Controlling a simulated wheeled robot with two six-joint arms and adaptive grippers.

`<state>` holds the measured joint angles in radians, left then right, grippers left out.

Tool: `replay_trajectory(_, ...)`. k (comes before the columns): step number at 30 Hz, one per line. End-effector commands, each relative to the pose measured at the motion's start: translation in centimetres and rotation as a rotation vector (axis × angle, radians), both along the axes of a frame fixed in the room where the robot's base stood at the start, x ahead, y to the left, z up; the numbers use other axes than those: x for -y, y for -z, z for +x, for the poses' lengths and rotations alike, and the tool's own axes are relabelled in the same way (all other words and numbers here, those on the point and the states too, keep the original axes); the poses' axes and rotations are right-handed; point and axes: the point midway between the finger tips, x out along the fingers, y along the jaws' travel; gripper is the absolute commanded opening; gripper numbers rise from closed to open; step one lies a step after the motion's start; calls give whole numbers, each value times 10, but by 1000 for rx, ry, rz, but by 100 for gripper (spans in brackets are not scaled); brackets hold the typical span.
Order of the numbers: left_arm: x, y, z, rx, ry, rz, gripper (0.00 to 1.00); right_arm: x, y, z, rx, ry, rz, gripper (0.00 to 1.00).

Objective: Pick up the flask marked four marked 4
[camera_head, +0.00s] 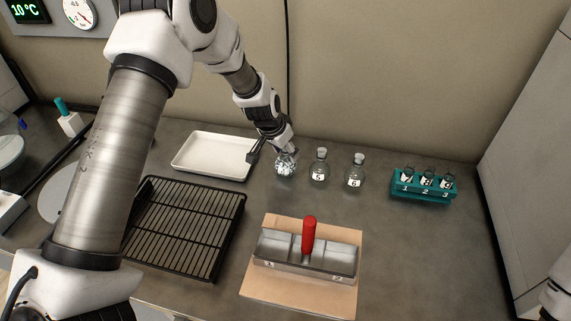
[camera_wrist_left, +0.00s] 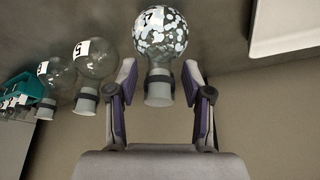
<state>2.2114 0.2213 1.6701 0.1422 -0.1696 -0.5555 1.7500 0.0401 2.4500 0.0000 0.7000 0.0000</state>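The flask marked 4 (camera_wrist_left: 160,40) is a round clear flask with white speckles and a grey stopper. In the wrist view its neck lies between the fingers of my left gripper (camera_wrist_left: 160,75), with a gap visible on each side. In the head view the flask (camera_head: 286,164) stands on the grey counter, its top partly hidden by my left gripper (camera_head: 275,149), which reaches down from above. The left gripper is open. My right gripper is not in view; only a bit of my right arm shows at the lower right edge.
Two clear flasks, one marked 5 (camera_head: 319,170) and one marked 6 (camera_head: 356,175), stand just right. A teal rack (camera_head: 423,198) with numbered vessels is farther right. A white tray (camera_head: 200,172), a black wire rack (camera_head: 190,225) and a metal caddy with red handle (camera_head: 309,237) are nearby.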

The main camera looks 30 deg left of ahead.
Motion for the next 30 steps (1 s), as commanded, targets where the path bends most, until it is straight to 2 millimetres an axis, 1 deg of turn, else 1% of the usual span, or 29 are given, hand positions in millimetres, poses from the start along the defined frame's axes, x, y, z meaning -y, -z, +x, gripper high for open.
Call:
replay_trajectory(1,0,0,0,0,0,0,24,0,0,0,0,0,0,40)
replay_trajectory(2,0,0,0,0,0,0,13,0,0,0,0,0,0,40)
replay_trajectory(3,0,0,0,0,0,0,0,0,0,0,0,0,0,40)
replay_trajectory(13,0,0,0,-1,0,0,0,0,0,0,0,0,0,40)
replay_trajectory(17,1,-4,-3,0,2,0,0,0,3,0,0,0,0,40)
replay_trajectory(20,1,-16,-4,1,3,-1,0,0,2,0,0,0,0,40)
replay_trajectory(23,1,-33,-3,3,1,-1,0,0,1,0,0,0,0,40)
replay_trajectory(29,1,-70,-3,4,2,-1,0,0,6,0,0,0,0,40)
replay_trajectory(30,3,-71,-9,0,1,-2,0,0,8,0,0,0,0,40)
